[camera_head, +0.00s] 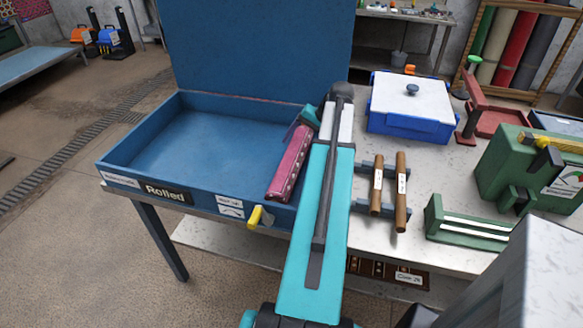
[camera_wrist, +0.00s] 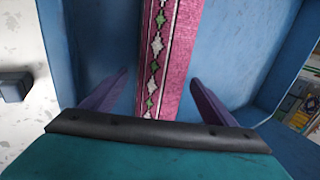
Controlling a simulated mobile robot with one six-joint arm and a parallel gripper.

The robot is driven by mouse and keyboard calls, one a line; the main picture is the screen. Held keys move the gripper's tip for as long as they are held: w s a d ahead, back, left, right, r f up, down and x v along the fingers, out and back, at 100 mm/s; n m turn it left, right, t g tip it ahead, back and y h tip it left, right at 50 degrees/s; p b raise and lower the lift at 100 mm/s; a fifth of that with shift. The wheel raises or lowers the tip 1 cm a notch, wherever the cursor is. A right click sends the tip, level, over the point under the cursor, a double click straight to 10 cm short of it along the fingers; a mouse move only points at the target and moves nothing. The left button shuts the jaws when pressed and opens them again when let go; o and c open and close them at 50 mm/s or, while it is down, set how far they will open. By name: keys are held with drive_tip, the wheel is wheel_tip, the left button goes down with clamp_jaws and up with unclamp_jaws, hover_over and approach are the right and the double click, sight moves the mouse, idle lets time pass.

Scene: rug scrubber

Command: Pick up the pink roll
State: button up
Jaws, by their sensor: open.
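The pink roll (camera_head: 290,163) lies along the right side inside the blue tray (camera_head: 125,146), and its near end reaches the tray's front wall. It has a patterned band of white and green diamonds, clear in the wrist view (camera_wrist: 175,50). My gripper (camera_wrist: 160,85) is open, with one purple finger on each side of the roll and a gap between each finger and the roll.
Right of my arm stand two brown rollers (camera_head: 401,190), a blue and white box (camera_head: 410,105) and green equipment (camera_head: 530,175). The tray's left part is empty.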

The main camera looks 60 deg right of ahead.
idle(0.6)
drive_tip(key=c, duration=1.7)
drive_tip(key=shift+r, duration=0.1)
drive_tip(key=shift+r+p, duration=3.45)
drive_tip(key=shift+r, duration=1.45)
